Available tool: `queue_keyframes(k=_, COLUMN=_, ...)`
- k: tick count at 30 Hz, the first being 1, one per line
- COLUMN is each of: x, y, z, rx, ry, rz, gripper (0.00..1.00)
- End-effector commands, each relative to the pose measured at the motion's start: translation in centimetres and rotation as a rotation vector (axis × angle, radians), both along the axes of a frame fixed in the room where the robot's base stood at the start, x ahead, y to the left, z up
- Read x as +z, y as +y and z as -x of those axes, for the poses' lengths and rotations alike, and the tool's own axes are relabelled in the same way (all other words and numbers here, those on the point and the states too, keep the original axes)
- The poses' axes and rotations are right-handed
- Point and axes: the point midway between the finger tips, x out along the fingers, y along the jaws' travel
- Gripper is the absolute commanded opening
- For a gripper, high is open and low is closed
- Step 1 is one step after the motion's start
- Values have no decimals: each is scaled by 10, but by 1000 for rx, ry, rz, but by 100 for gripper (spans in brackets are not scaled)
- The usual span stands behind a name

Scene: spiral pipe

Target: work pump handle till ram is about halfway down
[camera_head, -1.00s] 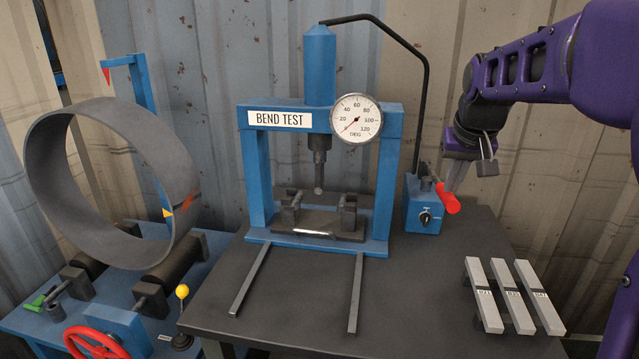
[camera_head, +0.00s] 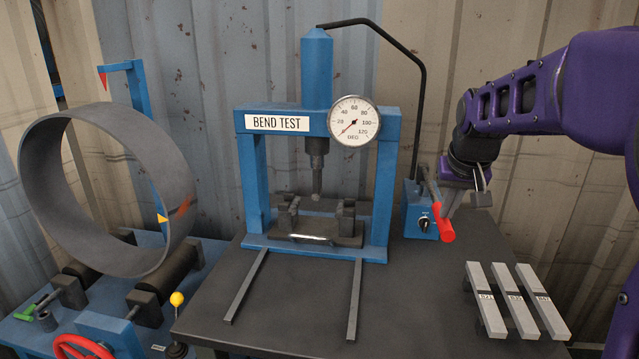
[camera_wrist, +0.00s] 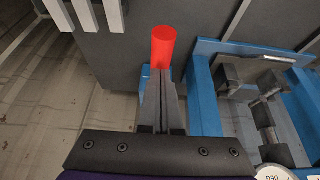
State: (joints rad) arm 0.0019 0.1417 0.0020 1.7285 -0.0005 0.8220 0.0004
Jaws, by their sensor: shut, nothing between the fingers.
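The pump (camera_head: 421,212) is a blue box with a black knob, right of the press. Its red-gripped handle (camera_head: 447,230) points forward and downward. My gripper (camera_head: 449,208) is shut, with its fingertips at the red grip. In the wrist view the shut fingers (camera_wrist: 163,85) reach up to the red grip (camera_wrist: 163,47), which is not between them. Whether they touch it is hard to tell. The dial (camera_head: 354,121) needle points to the low end.
Several pale labelled bars (camera_head: 500,290) lie on the dark table (camera_head: 420,290) at right. Two rails (camera_head: 355,300) run forward from the press. A large grey pipe ring (camera_head: 40,210) stands on rollers at left.

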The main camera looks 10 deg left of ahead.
Motion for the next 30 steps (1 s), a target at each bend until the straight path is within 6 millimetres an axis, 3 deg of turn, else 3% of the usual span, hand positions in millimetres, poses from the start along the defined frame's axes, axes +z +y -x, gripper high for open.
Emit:
queue_keyframes(k=8, x=-27, y=0, z=1, rx=0, ry=5, rz=0, gripper=0)
queue_keyframes(k=11, x=-25, y=0, z=1, rx=0, ry=2, rz=0, gripper=0)
queue_keyframes(k=30, x=52, y=0, z=-11, rx=0, ry=2, rz=0, gripper=0)
